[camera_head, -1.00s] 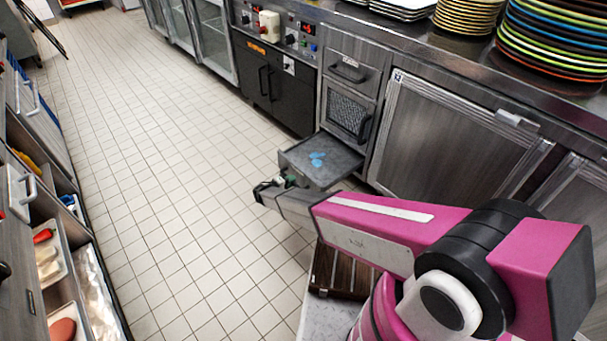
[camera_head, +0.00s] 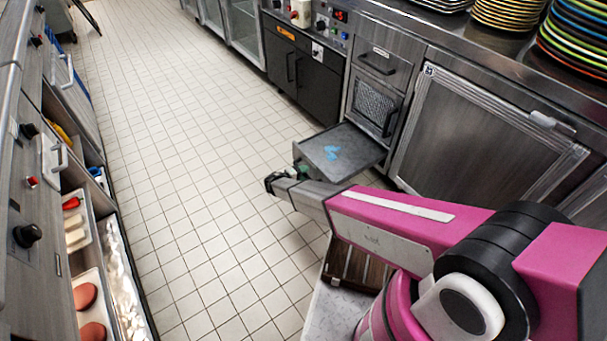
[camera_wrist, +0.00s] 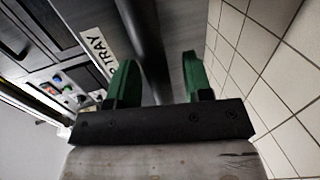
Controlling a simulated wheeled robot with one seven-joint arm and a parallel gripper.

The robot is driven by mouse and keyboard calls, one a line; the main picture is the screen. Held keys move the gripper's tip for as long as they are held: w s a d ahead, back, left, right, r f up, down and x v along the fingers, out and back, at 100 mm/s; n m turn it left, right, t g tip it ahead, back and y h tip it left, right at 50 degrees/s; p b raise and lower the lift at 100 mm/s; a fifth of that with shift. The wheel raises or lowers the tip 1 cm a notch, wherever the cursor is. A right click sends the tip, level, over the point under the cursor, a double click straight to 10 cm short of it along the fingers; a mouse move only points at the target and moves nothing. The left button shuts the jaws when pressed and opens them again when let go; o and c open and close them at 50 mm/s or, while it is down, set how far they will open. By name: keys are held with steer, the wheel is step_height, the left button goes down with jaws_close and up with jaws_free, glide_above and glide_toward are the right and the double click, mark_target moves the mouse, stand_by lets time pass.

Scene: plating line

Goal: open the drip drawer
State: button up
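The drip drawer (camera_head: 355,158) is pulled well out from the bottom of a narrow steel cabinet, with blue puddles on its flat inside. My gripper (camera_head: 297,169) is at the drawer's front, seen from behind and partly hidden by my arm. In the wrist view its two green fingers (camera_wrist: 160,62) stand apart, with the dark handle bar (camera_wrist: 143,40) running between them. The bar looks nearer the left finger, with a gap on the right. A label ending in "P TRAY" (camera_wrist: 99,50) is on the drawer front beside the bar.
A steel cabinet door (camera_head: 475,135) stands right of the drawer, and dark doors (camera_head: 296,75) stand left of it. Plate stacks (camera_head: 508,14) are on the counter. The tiled floor (camera_head: 190,170) is clear up to the left-hand units with food trays (camera_head: 92,300).

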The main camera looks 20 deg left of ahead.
steer(key=v, duration=1)
steer(key=shift+s+a, duration=0.25)
steer(key=shift+s, duration=0.1)
